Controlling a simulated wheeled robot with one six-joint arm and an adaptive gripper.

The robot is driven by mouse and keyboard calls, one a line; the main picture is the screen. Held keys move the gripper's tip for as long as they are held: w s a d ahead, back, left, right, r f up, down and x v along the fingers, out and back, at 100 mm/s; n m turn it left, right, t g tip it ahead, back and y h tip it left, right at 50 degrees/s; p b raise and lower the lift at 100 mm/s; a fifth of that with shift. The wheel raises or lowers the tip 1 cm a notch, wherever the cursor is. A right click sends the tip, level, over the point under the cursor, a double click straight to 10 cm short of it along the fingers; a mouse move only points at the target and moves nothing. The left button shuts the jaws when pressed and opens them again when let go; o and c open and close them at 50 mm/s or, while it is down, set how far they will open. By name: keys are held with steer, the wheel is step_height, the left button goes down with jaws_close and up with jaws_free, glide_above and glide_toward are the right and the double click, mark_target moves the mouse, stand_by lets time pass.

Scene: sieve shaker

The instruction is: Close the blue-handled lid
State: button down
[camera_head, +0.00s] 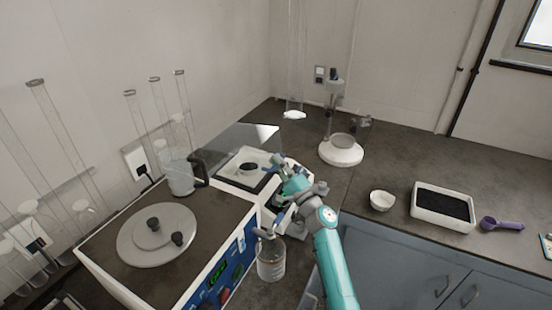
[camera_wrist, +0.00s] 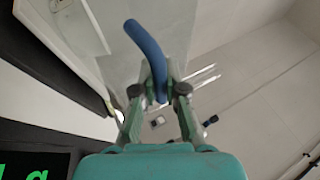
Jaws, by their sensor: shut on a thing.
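The clear lid (camera_head: 238,138) stands raised and tilted over the white device (camera_head: 226,187), which holds a small dark dish under it. The lid's blue handle (camera_wrist: 146,42) is a curved rod in the wrist view, and the clear panel beside it is faint. My gripper (camera_head: 284,170) is at the right side of the device. In the wrist view my gripper (camera_wrist: 162,84) is shut on the blue handle, with a finger on each side of its lower end. In the head view the handle is mostly hidden by my gripper.
A sieve shaker with a round metal lid (camera_head: 157,235) stands left of the device. A clear jug (camera_head: 178,175) stands close behind. A white bowl (camera_head: 382,201) and a tray of black material (camera_head: 418,207) lie on the right counter.

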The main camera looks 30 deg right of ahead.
steer(key=shift+s+f, duration=0.1)
steer(key=shift+f, duration=0.3)
steer(key=c, duration=1.5)
jaws_free()
steer(key=shift+d, duration=0.1)
steer(key=v, duration=1.2)
